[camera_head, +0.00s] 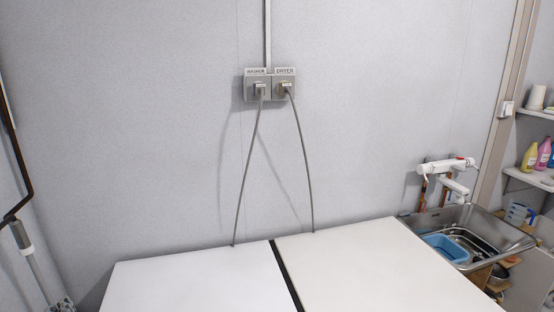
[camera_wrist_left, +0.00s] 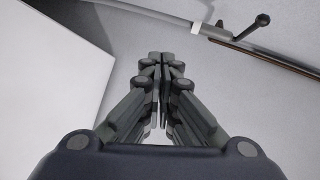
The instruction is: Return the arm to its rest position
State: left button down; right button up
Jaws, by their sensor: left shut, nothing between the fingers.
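My left gripper (camera_wrist_left: 161,62) is in the left wrist view. Its dark fingers are together, with nothing between them. It hangs in free space, apart from the white machine top at the left of that view. Neither gripper can be made out in the head view, and my right gripper shows in no view.
Two white machine tops (camera_head: 200,280) stand side by side against the grey wall. Above them is a washer and dryer outlet (camera_head: 270,86) with two cords. A metal sink (camera_head: 475,235) holding a blue basin (camera_head: 446,248) is at the right.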

pick_arm(q)
jog(key=s+d+f+n+g+h, duration=0.1)
jog(key=s+d+f+h, duration=0.25)
jog(key=d+f, duration=0.35)
jog(key=s+d+f+n+g+h, duration=0.1)
jog(key=s+d+f+h, duration=0.25)
jog(key=d+f, duration=0.3)
jog(key=s+d+f+n+g+h, duration=0.1)
jog(key=s+d+f+g+h, duration=0.2)
jog(key=s+d, duration=0.35)
jog(key=s+d+f+n+g+h, duration=0.1)
jog(key=s+d+f+g, duration=0.1)
jog(key=s+d+f, duration=0.45)
jog(key=s+a+f+g+b, duration=0.1)
jog(key=s+f+b, duration=0.2)
jog(key=f, duration=2.6)
jog(key=s+a+f+g+b, duration=0.1)
jog(key=s+a+f+b, duration=0.1)
jog(key=s+f, duration=1.4)
jog(key=shift+s+a+f, duration=0.25)
jog(key=shift+a+f, duration=0.2)
jog(key=shift+a, duration=0.2)
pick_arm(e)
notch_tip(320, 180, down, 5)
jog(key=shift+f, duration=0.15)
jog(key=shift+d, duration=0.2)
